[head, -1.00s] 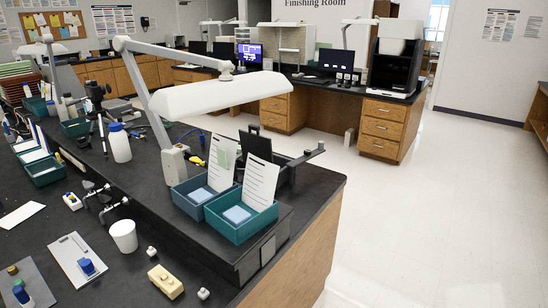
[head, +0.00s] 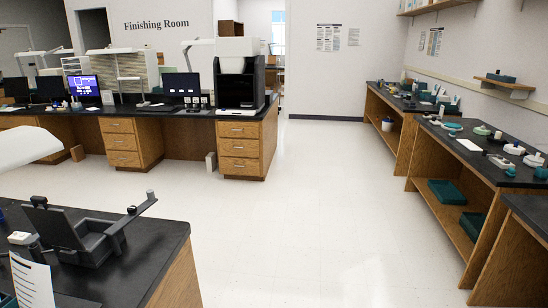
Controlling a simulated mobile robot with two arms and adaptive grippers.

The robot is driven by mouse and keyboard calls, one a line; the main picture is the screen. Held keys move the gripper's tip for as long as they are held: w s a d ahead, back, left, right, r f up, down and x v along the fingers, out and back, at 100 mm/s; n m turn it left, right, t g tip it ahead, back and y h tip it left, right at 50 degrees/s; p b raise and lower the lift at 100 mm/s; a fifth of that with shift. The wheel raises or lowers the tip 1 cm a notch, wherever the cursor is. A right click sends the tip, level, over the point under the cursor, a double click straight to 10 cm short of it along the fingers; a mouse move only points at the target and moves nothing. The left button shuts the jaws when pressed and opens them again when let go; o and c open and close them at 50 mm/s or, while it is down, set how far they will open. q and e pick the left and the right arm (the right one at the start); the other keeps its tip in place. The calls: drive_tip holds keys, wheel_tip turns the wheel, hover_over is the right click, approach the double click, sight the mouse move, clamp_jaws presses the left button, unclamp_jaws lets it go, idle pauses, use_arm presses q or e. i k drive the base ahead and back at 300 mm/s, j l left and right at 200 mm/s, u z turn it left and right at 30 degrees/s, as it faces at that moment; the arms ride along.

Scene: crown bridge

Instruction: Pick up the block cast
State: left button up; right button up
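I cannot make out a block cast for certain in the head view now. The black-topped bench at the left (head: 150,236) shows only its end corner, with a dark grey bracket-like device (head: 85,235) on it. A white printed sheet (head: 32,282) stands at the lower left edge. Small items lie on the right-hand bench (head: 480,148), too small to identify surely. Neither of my grippers is in view.
A wide clear floor (head: 300,210) runs between the left bench and the right benches. Desks with monitors and a black-and-white machine (head: 240,80) stand at the back. Teal trays (head: 447,191) sit on the right bench's lower shelf.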

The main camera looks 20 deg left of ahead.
sight(18, 237)
drive_tip(key=i+u, duration=0.1)
drive_tip(key=i, duration=0.85)
drive_tip(key=i+u, duration=0.15)
drive_tip(key=i, duration=0.8)
drive_tip(key=i+u, duration=0.15)
drive_tip(key=i, duration=0.5)
drive_tip(key=i+l+u, duration=0.15)
drive_tip(key=i, duration=0.45)
drive_tip(key=i+l+u, duration=0.15)
drive_tip(key=i, duration=0.45)
drive_tip(key=i+j+u, duration=0.2)
drive_tip(key=u, duration=0.2)
drive_tip(key=i+j+u, duration=0.1)
drive_tip(key=i+u, duration=0.95)
drive_tip(key=u, duration=0.2)
drive_tip(key=i+l+u, duration=0.25)
drive_tip(key=u, duration=0.15)
drive_tip(key=i+j+u, duration=0.1)
drive_tip(key=i+u, duration=0.25)
drive_tip(key=i, duration=0.3)
drive_tip(key=i+u, duration=0.4)
drive_tip(key=i, duration=0.25)
drive_tip(key=i+l+u, duration=0.35)
drive_tip(key=i, duration=0.25)
